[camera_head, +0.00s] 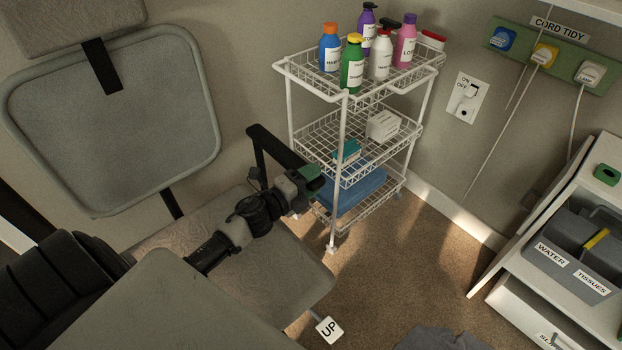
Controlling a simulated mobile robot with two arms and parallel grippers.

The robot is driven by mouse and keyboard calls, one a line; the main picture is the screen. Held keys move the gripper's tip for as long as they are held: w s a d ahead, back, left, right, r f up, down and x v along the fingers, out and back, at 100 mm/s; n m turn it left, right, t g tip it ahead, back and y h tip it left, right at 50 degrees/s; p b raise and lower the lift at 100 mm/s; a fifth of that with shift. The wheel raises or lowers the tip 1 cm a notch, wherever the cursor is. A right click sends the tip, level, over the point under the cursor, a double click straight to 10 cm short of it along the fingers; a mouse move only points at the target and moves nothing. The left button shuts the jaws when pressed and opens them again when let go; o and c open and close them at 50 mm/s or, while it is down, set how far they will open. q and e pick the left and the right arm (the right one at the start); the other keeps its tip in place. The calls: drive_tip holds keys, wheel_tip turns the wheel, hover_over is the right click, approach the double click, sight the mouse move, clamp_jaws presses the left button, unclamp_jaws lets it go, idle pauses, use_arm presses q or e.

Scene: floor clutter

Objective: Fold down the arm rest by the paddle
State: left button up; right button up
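A grey padded chair stands at the left, with its backrest (120,125) against the wall side and its seat (265,285) below. A black arm rest (285,150) stands out over the seat's far side, its bar sloping down to the right from a bent post. A green paddle (311,172) shows at its right end. My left gripper (298,188) is at the paddle, reaching from the left over the seat. Its fingertips are small and partly hidden against the paddle, so I cannot tell whether they are open or closed on it. My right gripper is not in view.
A white wire cart (345,110) with bottles on top stands close behind the arm rest. A white tag marked UP (329,329) sits by the seat's front corner. A white cabinet with a grey caddy (575,255) is at right. Carpet (420,270) between is mostly clear.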

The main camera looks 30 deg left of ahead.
use_arm(q)
drive_tip(key=shift+s, duration=0.1)
drive_tip(key=v, duration=1)
drive_tip(key=shift+s, duration=0.3)
drive_tip(key=shift+a, duration=0.1)
